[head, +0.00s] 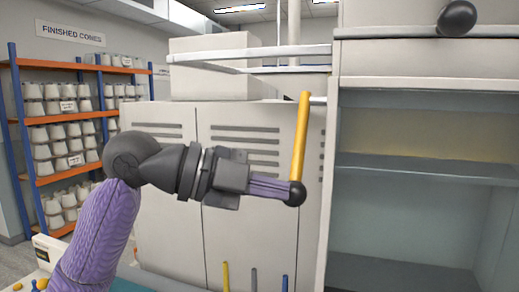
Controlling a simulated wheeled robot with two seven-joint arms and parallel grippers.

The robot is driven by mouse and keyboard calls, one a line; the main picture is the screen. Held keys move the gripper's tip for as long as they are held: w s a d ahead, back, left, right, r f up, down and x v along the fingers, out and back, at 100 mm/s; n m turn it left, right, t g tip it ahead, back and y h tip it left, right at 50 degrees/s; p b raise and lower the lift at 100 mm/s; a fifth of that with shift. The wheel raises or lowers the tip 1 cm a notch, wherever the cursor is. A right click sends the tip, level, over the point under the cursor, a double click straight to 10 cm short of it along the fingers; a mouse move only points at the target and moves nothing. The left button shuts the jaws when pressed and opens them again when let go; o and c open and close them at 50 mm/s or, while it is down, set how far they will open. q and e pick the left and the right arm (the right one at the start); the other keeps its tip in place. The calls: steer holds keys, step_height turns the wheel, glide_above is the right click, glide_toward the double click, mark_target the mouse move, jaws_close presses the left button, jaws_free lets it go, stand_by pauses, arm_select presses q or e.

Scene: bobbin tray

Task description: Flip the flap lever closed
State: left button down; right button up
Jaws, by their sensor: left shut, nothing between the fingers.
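The flap lever (301,135) is a yellow rod with a black ball knob (296,193) at its lower end. It hangs down, slightly tilted, from a light pivot bar (318,101) beside the open cabinet. My left gripper (284,190) comes in from the left, and its shut fingers point right at the knob. The fingertips meet the knob's left side in the picture; I cannot tell if they touch it. Nothing shows between the fingers. My right gripper is not in view. No flap can be made out clearly.
Pale vented cabinet doors (240,245) stand behind my left arm. The open cabinet's shelves (425,168) at right look empty. A rack (62,180) of white cones stands at far left. Several coloured pegs (226,277) rise at the bottom. A dark rounded part (458,17) juts in at upper right.

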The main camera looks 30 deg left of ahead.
arm_select(q)
steer(key=w+f+b, duration=0.1)
steer(key=w+f+m+t+b, duration=0.1)
steer(key=w+a+f+m+b, duration=0.1)
steer(key=w, duration=0.1)
steer(key=shift+w+f+h, duration=0.1)
steer(key=shift+f+h, duration=0.2)
steer(key=shift+t, duration=0.3)
stand_by(0.3)
